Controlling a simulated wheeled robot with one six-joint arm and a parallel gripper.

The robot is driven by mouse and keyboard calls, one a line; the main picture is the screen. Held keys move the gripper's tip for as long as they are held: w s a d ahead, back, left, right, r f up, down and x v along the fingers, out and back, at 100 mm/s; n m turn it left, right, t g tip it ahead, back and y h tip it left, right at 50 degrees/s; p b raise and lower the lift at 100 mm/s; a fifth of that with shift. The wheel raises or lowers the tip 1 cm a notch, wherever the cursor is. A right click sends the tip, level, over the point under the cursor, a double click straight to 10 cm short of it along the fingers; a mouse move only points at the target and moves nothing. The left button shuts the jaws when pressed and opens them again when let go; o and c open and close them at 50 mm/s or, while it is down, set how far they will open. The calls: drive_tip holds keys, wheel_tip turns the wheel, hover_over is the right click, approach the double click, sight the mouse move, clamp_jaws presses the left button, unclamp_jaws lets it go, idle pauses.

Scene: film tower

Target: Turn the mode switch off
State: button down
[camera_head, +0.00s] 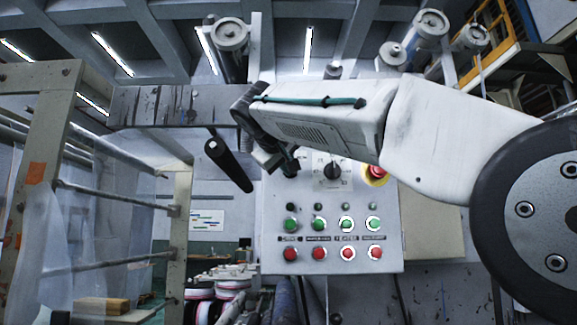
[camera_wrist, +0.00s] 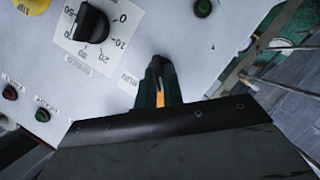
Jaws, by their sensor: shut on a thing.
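The white control panel (camera_head: 330,262) faces me and fills much of the wrist view (camera_wrist: 115,85). My gripper (camera_head: 286,168) is at its upper left part. In the wrist view my gripper's two narrow dark fingers (camera_wrist: 160,85) are close together against the panel, shut on the mode switch. Only a small black part of the mode switch (camera_wrist: 158,61) shows at the fingertips. Its angle cannot be told, and in the head view my arm hides it. A printed label beside the fingers is too blurred to read.
A large black dial (camera_wrist: 91,24) with a number scale is beside my gripper; it also shows in the head view (camera_head: 333,171). A red emergency stop (camera_head: 377,172) sits farther right. Rows of green (camera_head: 318,223) and red buttons (camera_head: 319,254) are below.

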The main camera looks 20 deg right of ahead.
idle(0.4)
drive_tip(key=c, duration=1.5)
unclamp_jaws()
drive_tip(key=v, duration=0.7)
drive_tip(key=shift+s+a, duration=0.3)
